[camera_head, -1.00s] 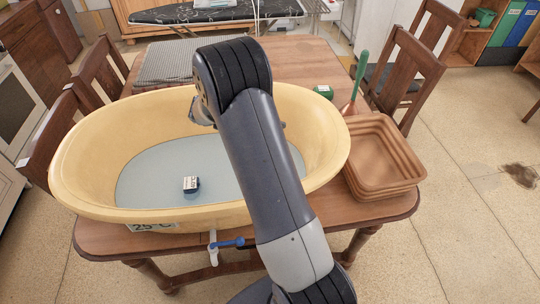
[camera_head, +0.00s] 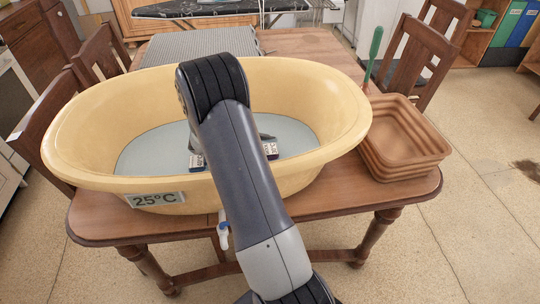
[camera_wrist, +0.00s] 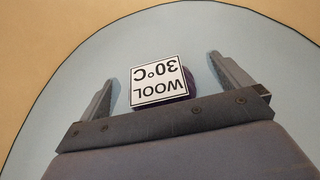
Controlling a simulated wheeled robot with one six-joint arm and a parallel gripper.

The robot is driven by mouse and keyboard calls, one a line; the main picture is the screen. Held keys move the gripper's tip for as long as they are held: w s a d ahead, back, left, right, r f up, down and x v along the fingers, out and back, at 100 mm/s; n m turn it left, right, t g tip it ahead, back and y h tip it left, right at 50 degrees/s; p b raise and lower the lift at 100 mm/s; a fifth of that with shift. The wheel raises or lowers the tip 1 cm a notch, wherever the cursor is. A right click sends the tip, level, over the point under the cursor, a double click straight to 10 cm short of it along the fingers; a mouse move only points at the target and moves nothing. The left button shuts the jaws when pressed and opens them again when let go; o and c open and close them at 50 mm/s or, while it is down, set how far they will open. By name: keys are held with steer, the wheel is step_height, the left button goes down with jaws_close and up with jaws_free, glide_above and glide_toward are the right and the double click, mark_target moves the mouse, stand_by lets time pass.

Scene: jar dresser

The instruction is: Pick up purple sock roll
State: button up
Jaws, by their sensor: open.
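The purple sock roll (camera_wrist: 190,85) shows in the wrist view as a dark purple edge under a white label reading "WOOL 30°C". It lies on the pale blue floor of the tub. My gripper (camera_wrist: 161,72) is open, with one finger on each side of the labelled roll and a gap visible at both sides. In the head view my arm hides most of the gripper.
The yellow oval tub (camera_head: 85,150), marked 25°C, stands on a wooden table (camera_head: 330,197) and its high rim surrounds the gripper area. A stack of brown trays (camera_head: 405,140) stands to the right. A grey ribbed mat (camera_head: 200,47) lies behind the tub. Chairs flank the table.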

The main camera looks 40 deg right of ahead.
steer(key=c, duration=1.1)
